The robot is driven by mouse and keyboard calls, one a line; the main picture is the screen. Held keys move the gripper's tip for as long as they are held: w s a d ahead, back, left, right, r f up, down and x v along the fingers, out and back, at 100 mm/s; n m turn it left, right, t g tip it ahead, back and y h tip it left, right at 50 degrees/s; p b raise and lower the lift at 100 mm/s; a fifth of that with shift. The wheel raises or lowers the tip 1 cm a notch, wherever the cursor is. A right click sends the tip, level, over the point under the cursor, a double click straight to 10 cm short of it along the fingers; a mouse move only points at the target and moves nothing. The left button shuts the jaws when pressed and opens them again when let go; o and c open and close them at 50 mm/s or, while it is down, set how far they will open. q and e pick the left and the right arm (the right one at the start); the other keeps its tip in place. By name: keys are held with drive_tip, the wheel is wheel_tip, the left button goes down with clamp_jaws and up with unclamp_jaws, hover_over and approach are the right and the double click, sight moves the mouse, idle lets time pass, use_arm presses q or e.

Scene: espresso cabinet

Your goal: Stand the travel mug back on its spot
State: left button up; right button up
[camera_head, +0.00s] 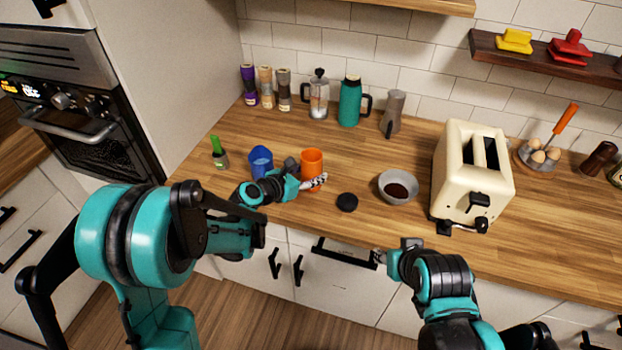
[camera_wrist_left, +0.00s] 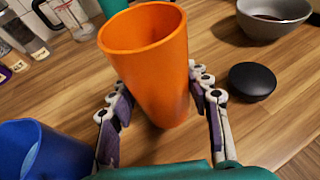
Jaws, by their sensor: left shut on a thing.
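The orange mug (camera_head: 312,161), a tall open tumbler, is upright at the counter's front part, between the blue cup and a black round lid (camera_head: 347,202). My left gripper (camera_head: 306,183) is shut on it, fingers on both sides of its lower body. In the left wrist view the orange mug (camera_wrist_left: 150,62) shows an open rim; the black lid (camera_wrist_left: 252,80) lies apart to its right. I cannot tell whether its base touches the wood. My right gripper (camera_head: 380,257) is in front of the counter edge by a drawer handle; its fingers are too small to judge.
A blue cup (camera_head: 261,160) stands close on the left, a green-topped bottle (camera_head: 218,153) beyond. A grey bowl (camera_head: 397,187) and cream toaster (camera_head: 470,175) stand right. A French press (camera_head: 318,98), teal flask (camera_head: 350,104) and moka pot (camera_head: 393,112) line the back. Wood behind the mug is clear.

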use_arm(q)
drive_tip(key=shift+f, duration=0.75)
drive_tip(key=shift+f, duration=0.15)
drive_tip(key=o, duration=1.4)
drive_tip(key=shift+c, duration=0.2)
